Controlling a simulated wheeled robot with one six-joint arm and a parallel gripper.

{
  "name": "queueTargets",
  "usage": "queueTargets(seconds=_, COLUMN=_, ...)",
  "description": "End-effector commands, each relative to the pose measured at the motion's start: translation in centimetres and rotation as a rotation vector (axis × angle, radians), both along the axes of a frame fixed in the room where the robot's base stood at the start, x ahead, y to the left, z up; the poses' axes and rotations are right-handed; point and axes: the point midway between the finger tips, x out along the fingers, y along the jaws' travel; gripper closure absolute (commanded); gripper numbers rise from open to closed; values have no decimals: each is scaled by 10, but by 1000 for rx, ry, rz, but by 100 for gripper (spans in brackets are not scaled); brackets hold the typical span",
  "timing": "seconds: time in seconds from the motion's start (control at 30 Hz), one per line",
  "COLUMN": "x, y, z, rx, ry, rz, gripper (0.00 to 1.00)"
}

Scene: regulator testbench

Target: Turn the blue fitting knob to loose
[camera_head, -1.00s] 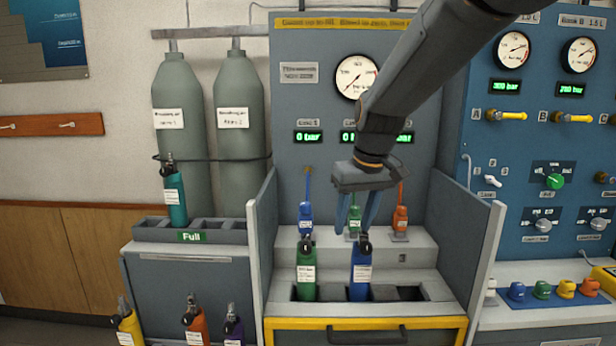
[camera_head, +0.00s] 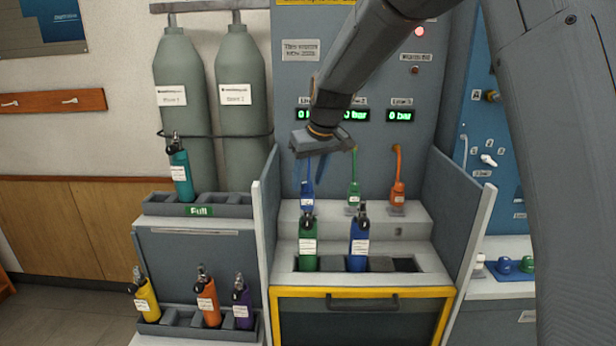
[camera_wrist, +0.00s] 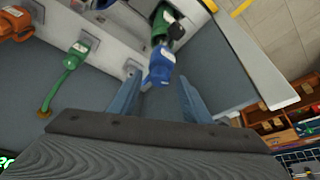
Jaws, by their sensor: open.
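The blue fitting (camera_head: 307,196) stands on the upper ledge of the bench, at the left end of a row of fittings, with a blue hose above it. My gripper (camera_head: 309,170) is open and empty, pointing down just above this fitting. In the wrist view the blue fitting (camera_wrist: 158,66) shows beyond and between my spread fingers (camera_wrist: 157,92). I see no contact between the fingers and the fitting. The fingers partly overlap the hose in the head view, and the knob's setting is too small to read.
A green cylinder (camera_head: 307,246) and a blue cylinder (camera_head: 359,242) stand in slots just in front. Green (camera_head: 353,195) and orange (camera_head: 397,192) fittings stand to the right. Grey side panels (camera_head: 266,222) flank the bench. Other small cylinders stand in racks at the left.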

Motion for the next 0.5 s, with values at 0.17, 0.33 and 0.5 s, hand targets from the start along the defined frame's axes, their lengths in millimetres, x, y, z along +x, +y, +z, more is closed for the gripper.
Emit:
queueTargets(seconds=0.17, x=1, y=0, z=-2, rx=0, ry=-1, rz=0, gripper=56)
queueTargets(seconds=0.33, x=1, y=0, z=-2, rx=0, ry=0, rz=-1, gripper=66)
queueTargets(seconds=0.5, x=1, y=0, z=-2, rx=0, ry=0, rz=-1, gripper=95)
